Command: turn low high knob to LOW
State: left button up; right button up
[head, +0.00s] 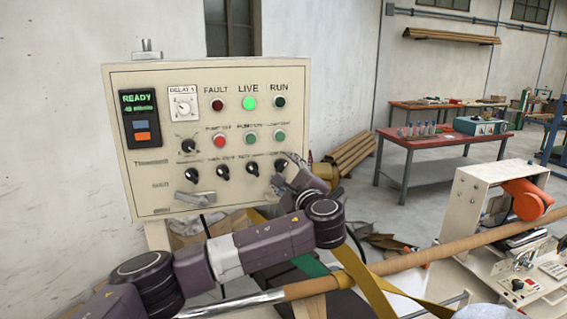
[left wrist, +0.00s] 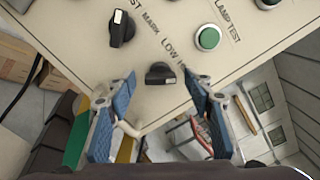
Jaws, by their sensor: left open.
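The low high knob (left wrist: 160,73) is a black rotary knob near the lower edge of the beige control panel (head: 150,90). Its label starts with LOW in the left wrist view; the rest is partly hidden by a finger. In the head view the knob (head: 281,164) is at the right end of the bottom knob row, partly behind my gripper. My left gripper (left wrist: 150,90) is open and empty, with its blue fingers on either side of the knob in the picture. I cannot tell whether they touch it. In the head view my left gripper (head: 292,172) is at the panel's lower right. My right gripper is not in view.
A green LAMP TEST button (left wrist: 208,38) and a black MARK knob (left wrist: 122,28) are close to the low high knob. A long brown tube (head: 450,249) crosses the lower right. A red table (head: 440,142) stands farther back.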

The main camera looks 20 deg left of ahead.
pick_arm(q)
jog(key=shift+w+a, duration=0.2)
jog(key=shift+w, duration=0.1)
jog(key=shift+c, duration=0.4)
jog(key=c, duration=1.1)
jog(key=shift+f+n+b, duration=0.2)
jog(key=shift+n+b, duration=0.1)
jog(key=shift+b, duration=0.25)
jog(key=n+b, duration=0.3)
jog(key=b, duration=0.1)
jog(key=n+b, duration=0.3)
jog(key=b, duration=0.1)
jog(key=n+b, duration=0.2)
jog(key=b, duration=0.2)
jog(key=shift+d+f+n+b, duration=0.1)
jog(key=shift+f+n+b, duration=0.2)
jog(key=shift+n, duration=0.1)
jog(key=n+b, duration=0.2)
jog(key=n, duration=0.1)
jog(key=shift+r+b, duration=0.25)
jog(key=shift+b, duration=0.15)
jog(key=shift+r+n+b, duration=0.1)
jog(key=shift+n+b, duration=0.25)
jog(key=shift+n, duration=0.35)
jog(key=shift+r, duration=0.1)
